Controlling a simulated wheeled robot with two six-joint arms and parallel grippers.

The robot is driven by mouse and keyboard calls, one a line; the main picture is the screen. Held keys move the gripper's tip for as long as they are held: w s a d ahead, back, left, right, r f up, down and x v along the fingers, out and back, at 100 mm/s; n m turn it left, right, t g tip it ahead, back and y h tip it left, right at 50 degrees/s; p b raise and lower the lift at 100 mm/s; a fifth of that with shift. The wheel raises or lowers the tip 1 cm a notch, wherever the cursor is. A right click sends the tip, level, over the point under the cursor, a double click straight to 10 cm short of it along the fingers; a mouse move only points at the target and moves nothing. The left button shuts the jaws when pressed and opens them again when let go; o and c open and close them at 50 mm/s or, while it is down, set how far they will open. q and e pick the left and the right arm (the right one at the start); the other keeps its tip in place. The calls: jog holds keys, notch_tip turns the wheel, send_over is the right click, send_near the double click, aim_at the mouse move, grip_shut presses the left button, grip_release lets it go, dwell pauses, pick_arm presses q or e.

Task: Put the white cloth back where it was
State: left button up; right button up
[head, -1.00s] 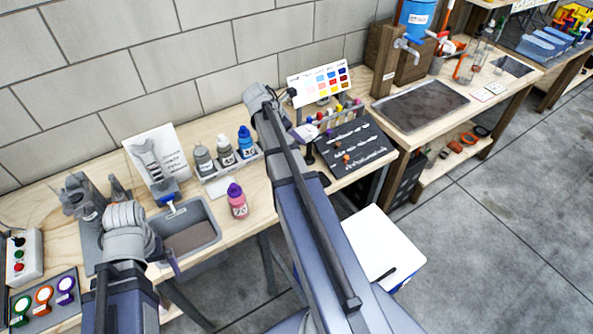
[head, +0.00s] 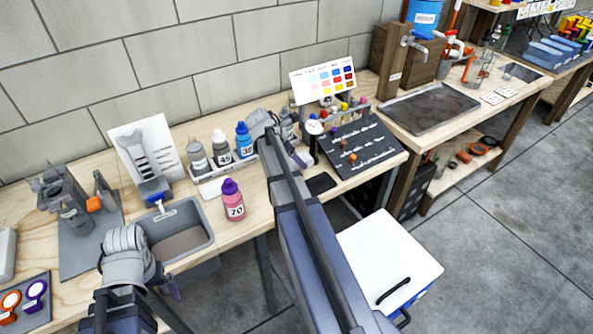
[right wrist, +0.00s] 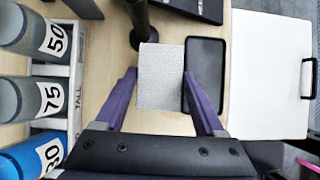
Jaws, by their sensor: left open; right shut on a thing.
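The white cloth (right wrist: 160,78) shows in the right wrist view as a pale, woven square between the purple fingers of my right gripper (right wrist: 160,75). That gripper is shut on it, above the wooden bench. A black shallow tray (right wrist: 206,72) lies just right of the cloth in that view.
Numbered bottles stand in a rack (head: 222,182) left of my right arm. A pink bottle (head: 232,200) stands in front. A black post (right wrist: 144,25) rises by the cloth. A dark board (head: 355,147) lies behind the tray. A white-lidded box (head: 385,250) is below the bench edge.

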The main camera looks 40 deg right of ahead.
aim_at(297, 166)
jog(key=shift+f+b, duration=2.1)
jog(key=shift+f, duration=0.1)
jog(key=shift+f, duration=0.1)
jog(key=shift+f, duration=0.15)
jog(key=o, duration=1.2)
jog(key=shift+c, duration=0.2)
jog(key=shift+r, duration=0.35)
jog(key=p+v, duration=1)
jog(key=v, duration=0.2)
jog(key=shift+w+f, duration=0.1)
jog(key=shift+f, duration=0.05)
